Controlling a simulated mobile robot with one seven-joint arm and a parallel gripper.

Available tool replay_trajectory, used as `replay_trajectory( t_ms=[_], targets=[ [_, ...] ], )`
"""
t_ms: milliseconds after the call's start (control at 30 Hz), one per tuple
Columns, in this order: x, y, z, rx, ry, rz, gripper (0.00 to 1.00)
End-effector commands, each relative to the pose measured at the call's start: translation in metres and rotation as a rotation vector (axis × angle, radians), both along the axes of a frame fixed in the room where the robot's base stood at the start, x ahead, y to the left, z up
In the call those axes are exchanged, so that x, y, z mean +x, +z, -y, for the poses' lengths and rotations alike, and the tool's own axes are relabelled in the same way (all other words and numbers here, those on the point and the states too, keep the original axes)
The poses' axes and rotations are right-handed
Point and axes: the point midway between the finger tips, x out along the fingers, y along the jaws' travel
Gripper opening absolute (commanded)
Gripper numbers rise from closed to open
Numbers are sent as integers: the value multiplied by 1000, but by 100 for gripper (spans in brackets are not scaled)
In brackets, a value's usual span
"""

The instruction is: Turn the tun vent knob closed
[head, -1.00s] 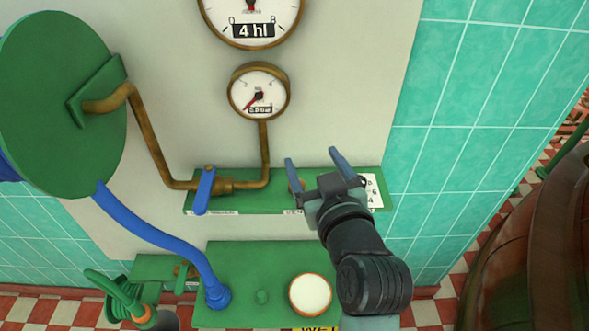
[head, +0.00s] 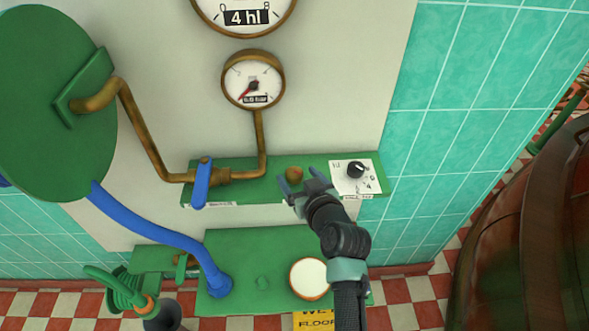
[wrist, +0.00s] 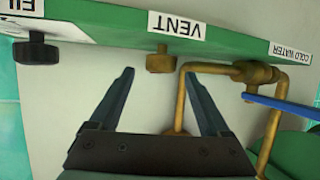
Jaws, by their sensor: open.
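The vent knob (head: 294,174) is a small brass knob on the green shelf panel (head: 262,190), right of the blue-handled valve. In the wrist view the brass vent knob (wrist: 160,60) shows beside the white VENT label (wrist: 176,25), just beyond and between the fingertips. My gripper (head: 299,180) is open and empty, with its blue-grey fingers close to the knob in the head view. In the wrist view my open fingers (wrist: 163,78) point towards the knob, apart from it. The knob's marking or turn angle cannot be made out.
A black knob on a white dial plate (head: 356,171) sits right of the vent knob. The blue valve handle (head: 202,183) and brass pipe (head: 261,140) are to the left. A pressure gauge (head: 253,80) hangs above. A lower green panel (head: 240,250) carries a white-topped round part (head: 310,279).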

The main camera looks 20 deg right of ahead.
Motion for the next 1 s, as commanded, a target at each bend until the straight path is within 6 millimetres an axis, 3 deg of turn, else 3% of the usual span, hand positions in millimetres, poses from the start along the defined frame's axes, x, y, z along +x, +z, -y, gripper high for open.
replay_trajectory(
  t_ms=[300, 700, 1000],
  targets=[
    [28, -11, -2, 0, 2, 0, 81],
    [32, -13, -2, 0, 0, 1, 81],
    [32, -13, -2, 0, 0, 0, 27]
  ],
)
